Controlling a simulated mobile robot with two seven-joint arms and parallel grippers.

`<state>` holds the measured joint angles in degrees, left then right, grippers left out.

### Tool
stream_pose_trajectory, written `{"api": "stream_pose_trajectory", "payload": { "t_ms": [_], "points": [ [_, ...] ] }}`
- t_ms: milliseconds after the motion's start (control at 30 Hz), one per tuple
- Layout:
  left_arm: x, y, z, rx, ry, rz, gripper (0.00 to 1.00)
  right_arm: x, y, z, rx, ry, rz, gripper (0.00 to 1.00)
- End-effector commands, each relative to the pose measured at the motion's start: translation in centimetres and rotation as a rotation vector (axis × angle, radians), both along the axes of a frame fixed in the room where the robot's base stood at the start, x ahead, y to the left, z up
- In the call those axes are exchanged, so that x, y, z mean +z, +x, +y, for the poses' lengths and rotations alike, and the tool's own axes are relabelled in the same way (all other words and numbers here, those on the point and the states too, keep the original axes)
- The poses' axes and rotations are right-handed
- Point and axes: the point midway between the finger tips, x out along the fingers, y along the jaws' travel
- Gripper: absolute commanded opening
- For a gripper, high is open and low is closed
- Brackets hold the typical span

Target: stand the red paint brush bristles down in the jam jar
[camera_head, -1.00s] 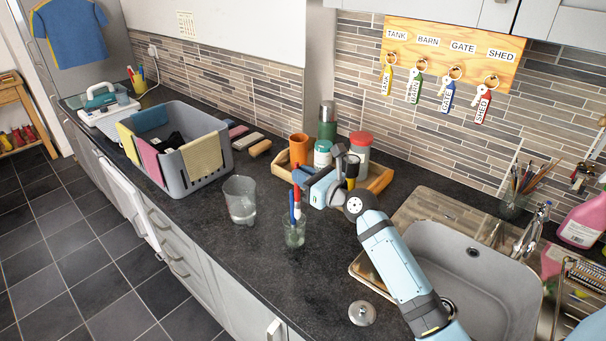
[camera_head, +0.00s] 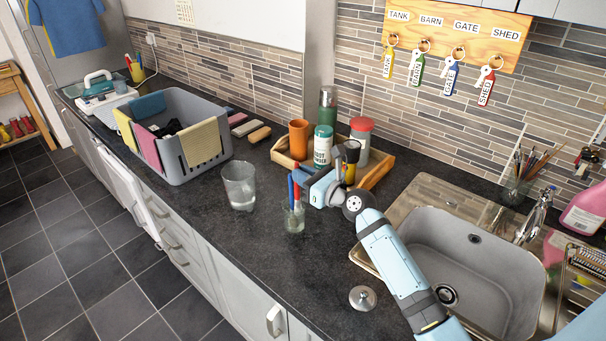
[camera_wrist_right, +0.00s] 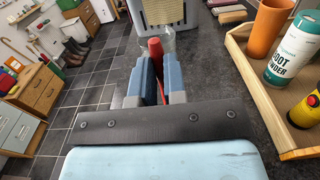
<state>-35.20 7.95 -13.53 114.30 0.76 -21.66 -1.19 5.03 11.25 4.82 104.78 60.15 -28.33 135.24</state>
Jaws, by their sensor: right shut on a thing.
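The jam jar (camera_head: 294,220) is a small clear glass on the dark worktop, left of the sink. The red paint brush (camera_head: 298,190) stands roughly upright at the jar, its handle up and its lower end at or inside the mouth. The bristles cannot be made out. My right gripper (camera_head: 306,178) is shut on the red brush just above the jar. In the wrist view the red handle (camera_wrist_right: 155,50) shows between the fingers; the jar is hidden there. My left gripper is not in view.
A glass tumbler (camera_head: 239,187) stands left of the jar. Behind is a wooden tray (camera_head: 375,177) with an orange cup (camera_head: 299,140) and bottles. The sink (camera_head: 480,265) is at the right, the grey caddy (camera_head: 205,170) at the left.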

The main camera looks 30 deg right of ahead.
Motion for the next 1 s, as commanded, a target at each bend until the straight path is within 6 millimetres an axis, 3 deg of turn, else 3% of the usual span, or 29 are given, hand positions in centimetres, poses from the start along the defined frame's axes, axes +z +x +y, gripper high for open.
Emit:
{"api": "stream_pose_trajectory", "payload": {
  "t_ms": [100,133,233,633,767,1000],
  "points": [
    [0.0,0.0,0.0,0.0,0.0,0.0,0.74,-0.4,0.0,0.1,0.002,0.0,0.007,0.0],
    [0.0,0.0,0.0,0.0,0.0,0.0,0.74,-0.4,0.0,0.1,0.002,0.0,0.007,0.19],
    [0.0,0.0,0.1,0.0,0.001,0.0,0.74,-0.4,0.0,0.1,0.002,0.0,0.006,0.42],
    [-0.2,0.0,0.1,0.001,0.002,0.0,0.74,-0.3,-0.9,-0.3,0.001,0.0,0.004,0.42],
    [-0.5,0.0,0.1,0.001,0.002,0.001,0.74,-0.4,-2.9,-1.0,0.0,-0.002,0.006,0.42],
    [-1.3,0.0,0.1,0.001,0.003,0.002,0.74,-0.6,-8.2,-2.8,0.001,-0.003,0.006,0.42]
  ]
}}
